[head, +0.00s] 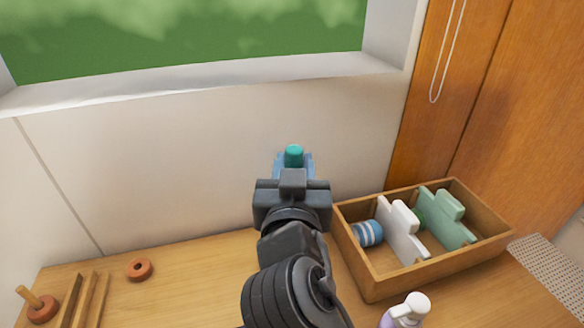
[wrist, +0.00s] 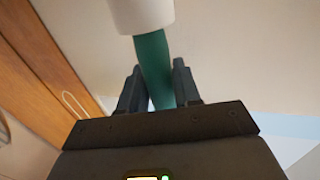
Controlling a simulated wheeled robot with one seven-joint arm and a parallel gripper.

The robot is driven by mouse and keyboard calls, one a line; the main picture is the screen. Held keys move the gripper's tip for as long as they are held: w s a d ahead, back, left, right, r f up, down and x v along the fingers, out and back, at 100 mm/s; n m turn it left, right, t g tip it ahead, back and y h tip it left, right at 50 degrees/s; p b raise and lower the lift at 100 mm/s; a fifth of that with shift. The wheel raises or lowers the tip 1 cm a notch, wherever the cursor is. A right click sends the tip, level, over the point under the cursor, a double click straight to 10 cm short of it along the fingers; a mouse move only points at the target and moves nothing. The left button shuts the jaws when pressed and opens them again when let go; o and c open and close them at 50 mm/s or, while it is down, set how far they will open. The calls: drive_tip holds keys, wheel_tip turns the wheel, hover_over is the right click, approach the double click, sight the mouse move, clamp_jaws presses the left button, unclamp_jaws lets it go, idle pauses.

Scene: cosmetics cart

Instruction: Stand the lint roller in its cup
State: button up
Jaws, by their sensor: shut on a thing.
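The lint roller shows in the wrist view as a teal handle (wrist: 154,65) with a white roller head (wrist: 142,14) at the top edge, cut off by the frame. My gripper (wrist: 157,88) is shut on the teal handle, one dark finger on each side. In the head view my gripper (head: 293,170) is raised in front of the pale wall, above the tabletop. Only the teal end (head: 293,156) of the roller shows there; my arm hides the rest. I cannot make out a cup for the roller in either view.
A wooden box (head: 375,290) at right holds a blue striped item (head: 367,233), a white piece (head: 402,230) and a green piece (head: 445,220). A white-topped pump bottle (head: 406,310) stands in front.

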drive_tip(key=o, duration=1.1)
drive_tip(key=s+b, duration=0.1)
drive_tip(key=s, duration=0.7)
drive_tip(key=shift+a+b, duration=0.1)
drive_tip(key=shift+b, duration=0.25)
drive_tip(key=shift+w+r, duration=0.1)
